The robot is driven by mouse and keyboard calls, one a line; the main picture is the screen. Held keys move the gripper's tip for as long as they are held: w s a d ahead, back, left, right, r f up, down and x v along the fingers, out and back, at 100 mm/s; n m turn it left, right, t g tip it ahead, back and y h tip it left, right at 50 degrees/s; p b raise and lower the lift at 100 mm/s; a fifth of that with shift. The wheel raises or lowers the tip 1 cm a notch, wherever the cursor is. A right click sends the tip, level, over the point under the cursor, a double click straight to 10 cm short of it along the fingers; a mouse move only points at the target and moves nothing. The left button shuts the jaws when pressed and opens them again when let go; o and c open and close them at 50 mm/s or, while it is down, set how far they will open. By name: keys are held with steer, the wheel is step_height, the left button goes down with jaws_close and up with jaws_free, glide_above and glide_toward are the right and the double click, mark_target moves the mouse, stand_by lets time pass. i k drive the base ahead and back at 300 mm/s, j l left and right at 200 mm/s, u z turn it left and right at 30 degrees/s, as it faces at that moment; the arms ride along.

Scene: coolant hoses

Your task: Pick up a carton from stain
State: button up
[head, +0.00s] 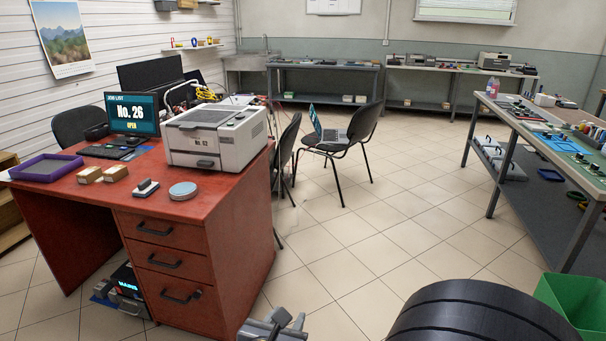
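Two small brown cartons stand on the red desk (215,232). The left carton (89,175) and the right carton (115,173) sit close together, in front of the keyboard, with pale labels on them. I cannot make out a stain on the desk top or the floor. A grey and black part at the bottom edge looks like my gripper (284,322). It is cut off by the frame, well below and to the right of the cartons. I cannot see whether its fingers are open or shut.
A purple-rimmed tray (47,168), a small dark-handled block (145,187), a round blue-grey tin (183,190) and a white printer (215,137) share the desk. Chairs (345,135) stand behind it. A workbench (545,130) and green bin (575,300) are right. The middle floor is clear.

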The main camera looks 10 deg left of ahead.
mark_target(88, 175)
steer(key=i+j, duration=0.15)
steer(key=j, duration=0.45)
steer(key=i+j, duration=0.2)
steer(key=j, duration=0.45)
steer(key=i+j, duration=0.15)
steer(key=j, duration=0.45)
steer(key=i+j, duration=0.15)
steer(key=j, duration=0.45)
steer(key=i+j+u, duration=0.1)
steer(key=j, duration=0.55)
steer(key=i+j, duration=0.25)
steer(key=j, duration=0.35)
steer(key=i+j, duration=0.2)
steer(key=j, duration=0.4)
steer(key=i+j, duration=0.2)
steer(key=j, duration=0.4)
